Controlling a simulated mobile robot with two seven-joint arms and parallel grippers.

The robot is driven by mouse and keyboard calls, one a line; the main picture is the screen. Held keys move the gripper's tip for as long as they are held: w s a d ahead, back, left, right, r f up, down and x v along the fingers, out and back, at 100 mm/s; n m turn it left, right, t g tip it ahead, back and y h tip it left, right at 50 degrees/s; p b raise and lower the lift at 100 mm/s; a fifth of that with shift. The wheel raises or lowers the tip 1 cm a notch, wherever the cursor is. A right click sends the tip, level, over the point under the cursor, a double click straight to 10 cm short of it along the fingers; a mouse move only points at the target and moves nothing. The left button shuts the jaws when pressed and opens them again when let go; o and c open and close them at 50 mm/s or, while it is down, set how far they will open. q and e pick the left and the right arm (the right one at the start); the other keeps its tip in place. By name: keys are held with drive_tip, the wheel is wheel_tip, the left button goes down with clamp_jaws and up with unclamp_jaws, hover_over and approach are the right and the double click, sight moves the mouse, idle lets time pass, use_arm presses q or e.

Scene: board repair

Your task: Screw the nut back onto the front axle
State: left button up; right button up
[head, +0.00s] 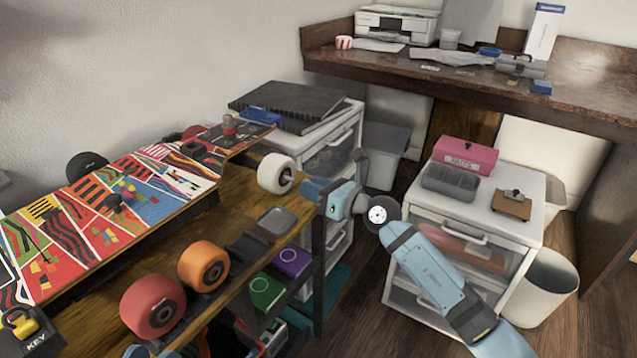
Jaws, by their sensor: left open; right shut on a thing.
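The skateboard (110,200) lies with its patterned side up along the wooden bench. A white wheel (277,173) sits near that end, at the bench's right edge. My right gripper (318,191) is just right of and slightly below the white wheel, pointing left toward it. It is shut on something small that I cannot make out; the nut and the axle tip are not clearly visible.
An orange wheel (203,265), a red wheel (152,305) and a grey tray (277,221) line the bench's near side. Green (265,291) and purple (292,261) containers sit lower. A white drawer unit (525,222) stands right; floor between is open.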

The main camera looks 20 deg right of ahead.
drive_tip(key=shift+a+r, duration=0.1)
idle(0.6)
drive_tip(key=shift+p, duration=0.65)
drive_tip(key=shift+w, duration=0.1)
idle(0.5)
drive_tip(key=shift+w+a, duration=0.3)
drive_tip(key=shift+p, duration=0.8)
idle(0.6)
drive_tip(key=shift+w+a, duration=0.1)
idle(0.3)
drive_tip(key=shift+w+a, duration=0.3)
drive_tip(key=shift+w, duration=0.1)
drive_tip(key=shift+p, duration=0.65)
idle(0.7)
